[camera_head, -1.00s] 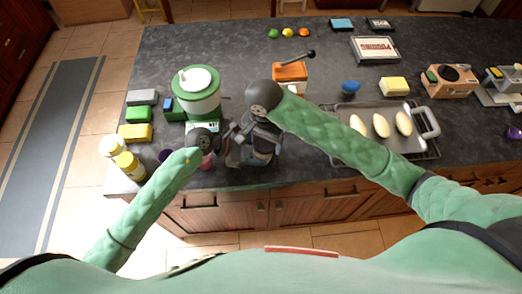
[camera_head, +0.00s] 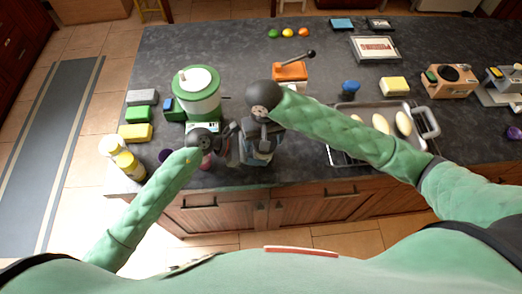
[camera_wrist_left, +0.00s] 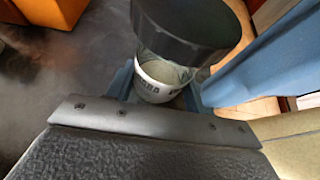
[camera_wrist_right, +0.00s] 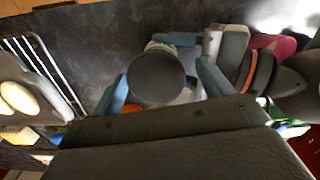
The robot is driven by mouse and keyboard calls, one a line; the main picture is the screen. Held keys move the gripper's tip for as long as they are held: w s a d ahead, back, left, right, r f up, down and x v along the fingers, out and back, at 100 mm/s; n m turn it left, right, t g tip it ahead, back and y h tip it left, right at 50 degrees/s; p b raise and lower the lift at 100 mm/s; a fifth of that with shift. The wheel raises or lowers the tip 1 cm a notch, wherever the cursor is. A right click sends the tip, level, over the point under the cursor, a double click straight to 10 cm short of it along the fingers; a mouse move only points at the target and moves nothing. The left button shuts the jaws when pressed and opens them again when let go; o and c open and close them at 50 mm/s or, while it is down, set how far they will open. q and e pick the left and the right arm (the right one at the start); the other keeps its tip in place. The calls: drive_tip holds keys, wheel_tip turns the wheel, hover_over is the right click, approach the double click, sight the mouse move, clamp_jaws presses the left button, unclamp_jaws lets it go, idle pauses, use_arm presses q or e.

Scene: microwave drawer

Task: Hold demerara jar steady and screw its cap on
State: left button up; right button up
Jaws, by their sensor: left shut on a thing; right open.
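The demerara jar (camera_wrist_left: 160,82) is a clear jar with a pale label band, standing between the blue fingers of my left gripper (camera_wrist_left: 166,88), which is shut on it. A wide black cap (camera_wrist_left: 185,28) sits over the jar's mouth; whether it is fully seated I cannot tell. In the right wrist view the cap (camera_wrist_right: 158,78) shows from above as a dark disc. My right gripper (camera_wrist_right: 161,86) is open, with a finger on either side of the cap. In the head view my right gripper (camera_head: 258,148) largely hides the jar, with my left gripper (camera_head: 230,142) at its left.
A green-and-white appliance (camera_head: 198,95) and an orange grinder (camera_head: 290,72) stand behind the grippers. A tray with pale rolls (camera_head: 418,142) is at right. Yellow-and-white bottles (camera_head: 128,163) stand near the front left edge.

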drive_tip(key=n, duration=0.7)
drive_tip(key=shift+n, duration=0.4)
drive_tip(key=shift+c, duration=0.3)
drive_tip(key=shift+s+a, duration=0.1)
drive_tip(key=shift+s, duration=0.1)
drive_tip(key=c, duration=1)
drive_tip(key=shift+o, duration=0.3)
drive_tip(key=m, duration=0.4)
drive_tip(key=shift+s+a+f, duration=0.1)
drive_tip(key=shift+s, duration=0.1)
drive_tip(key=m, duration=0.4)
drive_tip(key=shift+w+m, duration=0.1)
drive_tip(key=shift+m, duration=0.2)
drive_tip(key=m, duration=0.5)
drive_tip(key=shift+w+d+m, duration=0.2)
drive_tip(key=shift+d+m, duration=0.05)
drive_tip(key=shift+m, duration=0.05)
drive_tip(key=m, duration=0.4)
